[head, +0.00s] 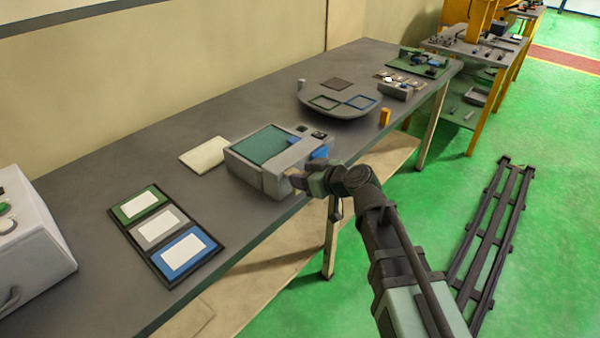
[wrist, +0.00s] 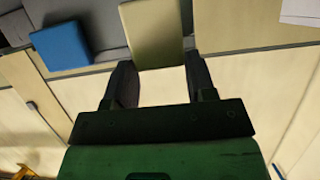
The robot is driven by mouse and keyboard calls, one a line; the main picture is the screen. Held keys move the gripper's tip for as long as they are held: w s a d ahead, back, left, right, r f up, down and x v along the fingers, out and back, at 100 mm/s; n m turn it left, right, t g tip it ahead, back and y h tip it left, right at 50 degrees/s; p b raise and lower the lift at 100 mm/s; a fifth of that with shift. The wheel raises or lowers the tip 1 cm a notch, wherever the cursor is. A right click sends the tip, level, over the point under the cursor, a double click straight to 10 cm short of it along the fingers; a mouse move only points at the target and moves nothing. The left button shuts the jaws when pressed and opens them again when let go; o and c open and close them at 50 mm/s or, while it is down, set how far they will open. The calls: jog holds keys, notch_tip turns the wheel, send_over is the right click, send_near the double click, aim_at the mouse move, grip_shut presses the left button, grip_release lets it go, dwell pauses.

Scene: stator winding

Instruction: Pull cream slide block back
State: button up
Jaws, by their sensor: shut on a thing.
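The cream slide block (wrist: 155,32) shows between my gripper's (wrist: 157,65) two dark fingers in the wrist view. My gripper is shut on it. In the head view my gripper (head: 298,181) is at the front face of a grey box (head: 247,172) with a teal top, near the table's front edge. There the block is mostly hidden by my gripper. A blue block (head: 320,152) is on the box's right part, and it also shows left of the cream block in the wrist view (wrist: 62,46).
A pale plate (head: 205,155) lies left of the box. A round grey stand (head: 345,113) and an orange block (head: 385,117) are to the right. Floor space before the table is open, with a black rack (head: 492,228) lying there.

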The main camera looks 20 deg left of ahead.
jog(key=o, duration=1.3)
jog(key=shift+d, duration=0.1)
jog(key=p+v, duration=0.4)
jog(key=v, duration=0.6)
jog(key=shift+s+d+r, duration=0.2)
jog(key=shift+d, duration=0.1)
